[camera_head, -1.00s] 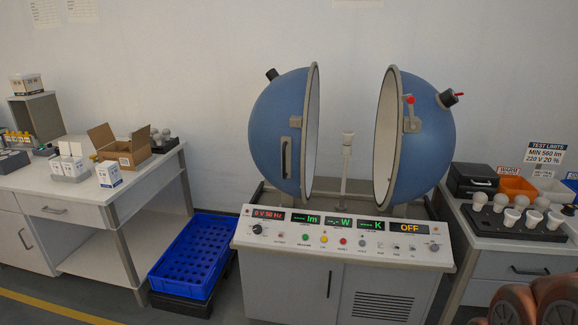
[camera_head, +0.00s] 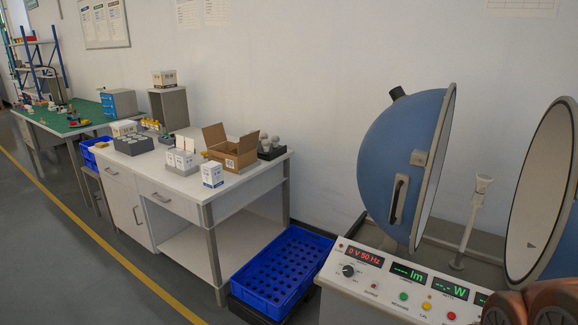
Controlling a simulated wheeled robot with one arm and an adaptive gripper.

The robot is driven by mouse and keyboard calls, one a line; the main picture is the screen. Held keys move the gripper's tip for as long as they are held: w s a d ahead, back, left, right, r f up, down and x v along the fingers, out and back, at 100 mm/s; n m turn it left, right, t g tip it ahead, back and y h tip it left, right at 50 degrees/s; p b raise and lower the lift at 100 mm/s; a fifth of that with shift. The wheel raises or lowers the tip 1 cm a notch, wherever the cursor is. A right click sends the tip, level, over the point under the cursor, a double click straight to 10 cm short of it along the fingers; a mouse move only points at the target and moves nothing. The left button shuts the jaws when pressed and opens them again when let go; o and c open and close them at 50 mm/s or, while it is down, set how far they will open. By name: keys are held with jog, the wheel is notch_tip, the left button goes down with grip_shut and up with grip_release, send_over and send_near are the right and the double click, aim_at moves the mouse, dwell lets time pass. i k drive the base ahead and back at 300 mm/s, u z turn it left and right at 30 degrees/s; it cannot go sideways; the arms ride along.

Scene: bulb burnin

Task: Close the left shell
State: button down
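The left shell (camera_head: 402,150) is a blue half-sphere with a grey rim, a vertical handle (camera_head: 398,198) on its front and a dark knob on top. It stands apart from the right shell (camera_head: 540,190), whose pale inside shows at the right edge. Between them a bulb (camera_head: 483,182) sits on a thin white post. The control panel (camera_head: 375,285) in front reads 0 V 50 Hz. Brown-orange rounded parts at the bottom right corner seem to be my arm. My gripper is not in view.
A white bench (camera_head: 245,190) with an open carton (camera_head: 230,148) and small boxes is further left. A green-topped bench (camera_head: 70,122) stands at the far left. Floor in front of the benches is clear.

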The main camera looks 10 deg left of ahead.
aim_at(401, 157)
jog(key=u, duration=0.8)
jog(key=i, duration=2)
jog(key=u, duration=0.5)
jog(key=i, duration=0.45)
jog(key=u, duration=0.05)
